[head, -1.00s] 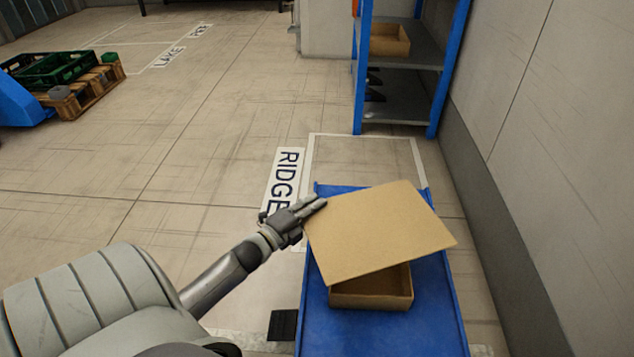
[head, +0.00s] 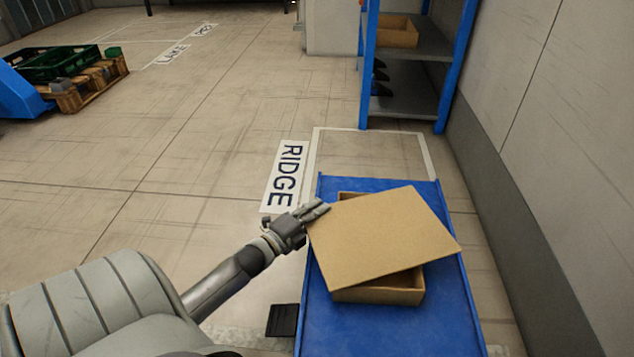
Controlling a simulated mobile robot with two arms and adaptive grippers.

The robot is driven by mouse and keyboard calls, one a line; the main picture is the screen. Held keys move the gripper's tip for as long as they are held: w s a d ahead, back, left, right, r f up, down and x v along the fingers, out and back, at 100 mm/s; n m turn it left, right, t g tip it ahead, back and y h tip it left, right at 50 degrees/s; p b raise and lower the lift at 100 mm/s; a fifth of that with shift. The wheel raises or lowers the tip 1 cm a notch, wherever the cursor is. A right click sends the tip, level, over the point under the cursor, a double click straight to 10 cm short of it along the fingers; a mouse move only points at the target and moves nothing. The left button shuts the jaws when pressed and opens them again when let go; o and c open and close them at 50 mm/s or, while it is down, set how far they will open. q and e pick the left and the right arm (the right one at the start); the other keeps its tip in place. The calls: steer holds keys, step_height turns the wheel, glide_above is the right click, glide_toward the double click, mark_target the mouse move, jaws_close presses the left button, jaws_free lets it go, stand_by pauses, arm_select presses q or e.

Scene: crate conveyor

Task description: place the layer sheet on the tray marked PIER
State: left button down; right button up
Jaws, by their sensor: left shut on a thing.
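The layer sheet (head: 381,236) is a flat tan square in the head view, right of centre. My left gripper (head: 318,211) is shut on its left edge and holds it over a blue surface (head: 348,328). The sheet is turned at an angle and covers most of an open cardboard box (head: 383,296) below it. The box's front wall and a bit of its far rim show. I cannot tell whether the sheet touches the box. No PIER marking is visible. My right gripper is not in view.
A floor label reads RIDGE (head: 285,176), beside a white-outlined floor area. A blue-framed shelf (head: 411,95) with a cardboard box (head: 397,31) stands beyond. A wall closes the right side. A pallet (head: 88,84) with a green crate (head: 55,64) is far left. Open floor lies left.

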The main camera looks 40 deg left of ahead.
arm_select(q)
steer(key=shift+f+b, duration=0.35)
steer(key=shift+f, duration=0.25)
stand_by(0.4)
steer(key=c, duration=1.5)
jaws_free()
steer(key=shift+c, duration=0.2)
steer(key=shift+s, duration=0.1)
